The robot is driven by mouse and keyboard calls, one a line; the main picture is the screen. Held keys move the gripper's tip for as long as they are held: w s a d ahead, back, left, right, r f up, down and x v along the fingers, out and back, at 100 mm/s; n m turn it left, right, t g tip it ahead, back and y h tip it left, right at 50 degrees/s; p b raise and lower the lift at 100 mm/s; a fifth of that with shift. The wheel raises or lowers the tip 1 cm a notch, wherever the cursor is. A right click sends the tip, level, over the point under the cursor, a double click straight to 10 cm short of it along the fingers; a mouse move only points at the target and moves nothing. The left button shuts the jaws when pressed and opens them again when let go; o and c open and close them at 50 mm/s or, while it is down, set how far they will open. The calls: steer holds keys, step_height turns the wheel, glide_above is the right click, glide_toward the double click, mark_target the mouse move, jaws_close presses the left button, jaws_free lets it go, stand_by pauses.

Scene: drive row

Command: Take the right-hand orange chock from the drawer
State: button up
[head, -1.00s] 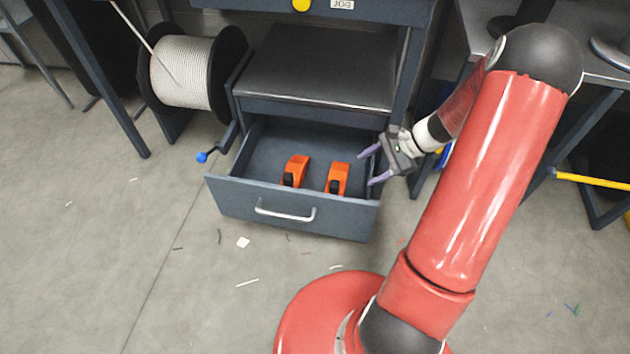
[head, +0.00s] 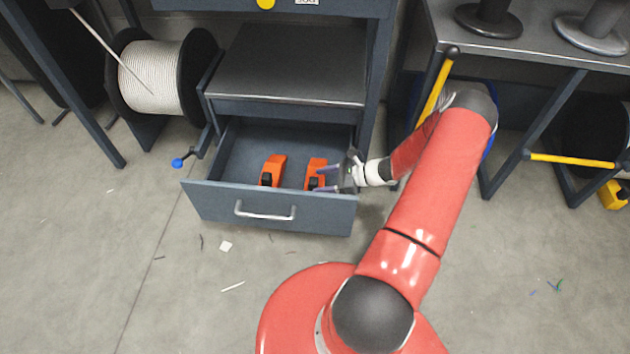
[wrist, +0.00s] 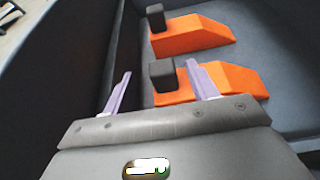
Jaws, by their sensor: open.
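The right-hand orange chock (head: 315,166) lies in the open drawer (head: 222,202), with its black block facing the drawer front. In the wrist view it is the nearer chock (wrist: 232,80). My gripper (head: 318,180) is open and has come in from the right, with its fingers at this chock. In the wrist view my gripper (wrist: 158,70) has the black block showing between its two lilac fingers, and one finger covers part of the orange body. I cannot tell whether the fingers touch it. The left-hand chock (head: 275,166) lies beside it, apart from my gripper.
The drawer front has a metal handle (head: 265,212). A shelf (head: 285,75) overhangs the back of the drawer. A cable reel (head: 160,76) stands at the left, with a blue-knobbed crank (head: 178,163) near the drawer. Grey floor in front is mostly clear, with small scraps.

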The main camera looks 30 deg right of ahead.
mark_target(315, 180)
steer(key=x, duration=0.3)
steer(key=shift+w+a, duration=0.1)
steer(key=shift+w, duration=0.1)
jaws_close()
